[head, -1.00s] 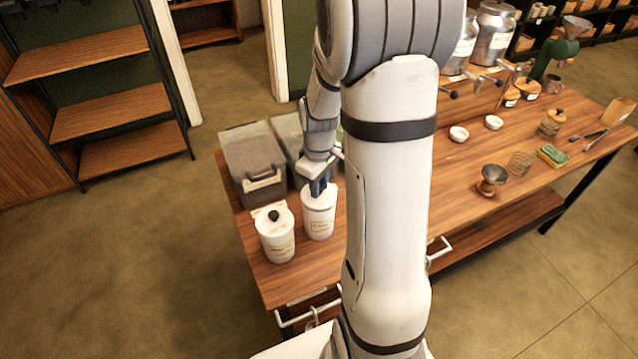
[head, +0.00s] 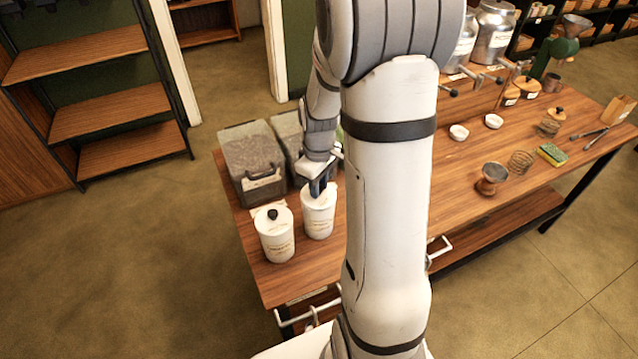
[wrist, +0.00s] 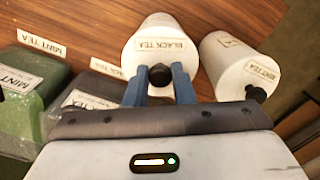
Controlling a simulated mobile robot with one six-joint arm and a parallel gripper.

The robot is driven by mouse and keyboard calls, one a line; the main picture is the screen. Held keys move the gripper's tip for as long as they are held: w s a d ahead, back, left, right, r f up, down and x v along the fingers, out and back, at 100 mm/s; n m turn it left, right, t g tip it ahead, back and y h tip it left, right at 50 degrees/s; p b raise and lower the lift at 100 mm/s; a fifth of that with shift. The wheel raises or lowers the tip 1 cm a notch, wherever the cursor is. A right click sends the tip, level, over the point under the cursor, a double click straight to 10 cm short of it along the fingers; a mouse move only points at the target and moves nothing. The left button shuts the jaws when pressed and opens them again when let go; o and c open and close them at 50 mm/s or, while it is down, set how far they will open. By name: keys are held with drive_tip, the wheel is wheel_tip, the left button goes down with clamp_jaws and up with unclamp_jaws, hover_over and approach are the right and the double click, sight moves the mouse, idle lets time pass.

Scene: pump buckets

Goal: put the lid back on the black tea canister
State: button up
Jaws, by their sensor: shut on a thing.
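The black tea canister is a white cylinder with a "BLACK TEA" label. It stands upright near the table's left end in the head view (head: 319,222) and at the top middle of the wrist view (wrist: 166,30). My gripper (wrist: 159,75) is directly over the canister's top, its blue fingers shut on the lid's round black knob (wrist: 160,75). The gripper also shows in the head view (head: 319,188). The lid sits at the canister's mouth. My fingers hide part of it, and I cannot tell whether it is fully seated.
A white mint tea canister (head: 275,240) with a black knob stands close beside, to the right in the wrist view (wrist: 240,65). Two tea bins (head: 252,160) stand behind. Bowls (head: 459,132), a brown cup (head: 491,180) and a sponge (head: 551,154) lie farther right on the table.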

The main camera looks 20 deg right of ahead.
drive_tip(key=shift+f, duration=0.2)
drive_tip(key=o, duration=1.3)
drive_tip(key=shift+c, duration=0.2)
drive_tip(key=shift+r+p, duration=1.85)
drive_tip(key=shift+r, duration=1)
drive_tip(key=shift+c, duration=0.4)
clamp_jaws()
